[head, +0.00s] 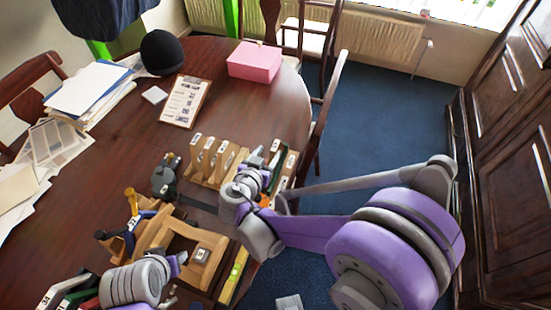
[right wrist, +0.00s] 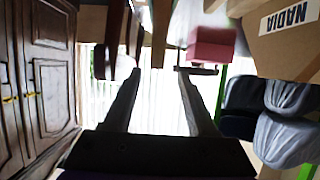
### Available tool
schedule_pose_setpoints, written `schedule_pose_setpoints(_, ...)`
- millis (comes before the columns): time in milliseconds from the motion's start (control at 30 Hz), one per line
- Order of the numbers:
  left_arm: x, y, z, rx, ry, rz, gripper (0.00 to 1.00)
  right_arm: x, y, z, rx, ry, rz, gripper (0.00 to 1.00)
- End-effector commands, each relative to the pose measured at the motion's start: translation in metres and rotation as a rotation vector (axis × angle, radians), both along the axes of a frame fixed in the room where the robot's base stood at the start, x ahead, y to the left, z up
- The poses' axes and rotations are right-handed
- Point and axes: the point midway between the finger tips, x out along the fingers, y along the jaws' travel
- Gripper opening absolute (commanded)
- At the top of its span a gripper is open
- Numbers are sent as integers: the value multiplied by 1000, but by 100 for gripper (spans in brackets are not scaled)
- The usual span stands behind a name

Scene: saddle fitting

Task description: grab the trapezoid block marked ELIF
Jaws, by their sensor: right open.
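Several wooden blocks with small white labels (head: 209,158) stand in a row in the middle of the table in the head view. More labelled blocks stand just right of them, partly behind my right gripper (head: 262,168). The labels are too small to read there, so I cannot tell which block is ELIF. In the right wrist view my right gripper (right wrist: 160,75) has its two dark fingers apart with nothing between them. A wooden block marked NADIA (right wrist: 285,48) shows at the upper right of that view, outside the fingers. My left gripper's jaws do not show.
A wooden stand (head: 185,240) with a labelled piece and a yellow level (head: 234,275) lie in front. A pink box (head: 254,62), a clipboard (head: 185,101), a black hat (head: 162,52) and papers (head: 88,88) lie farther back.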

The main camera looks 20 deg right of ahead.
Motion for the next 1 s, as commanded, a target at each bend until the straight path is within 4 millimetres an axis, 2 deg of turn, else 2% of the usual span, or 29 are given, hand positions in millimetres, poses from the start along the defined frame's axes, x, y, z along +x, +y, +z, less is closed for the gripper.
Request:
schedule_pose_setpoints(167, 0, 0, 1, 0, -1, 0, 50, 10, -10, -5, 0, 0, -3, 57)
schedule_pose_setpoints(433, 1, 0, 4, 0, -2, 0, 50, 38, -31, -18, -1, 0, -2, 57)
schedule_pose_setpoints(733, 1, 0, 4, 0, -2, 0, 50, 41, -33, -20, 0, 1, 0, 57)
schedule_pose_setpoints(1000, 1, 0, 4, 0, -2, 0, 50, 41, -33, -20, 0, 1, 0, 9)
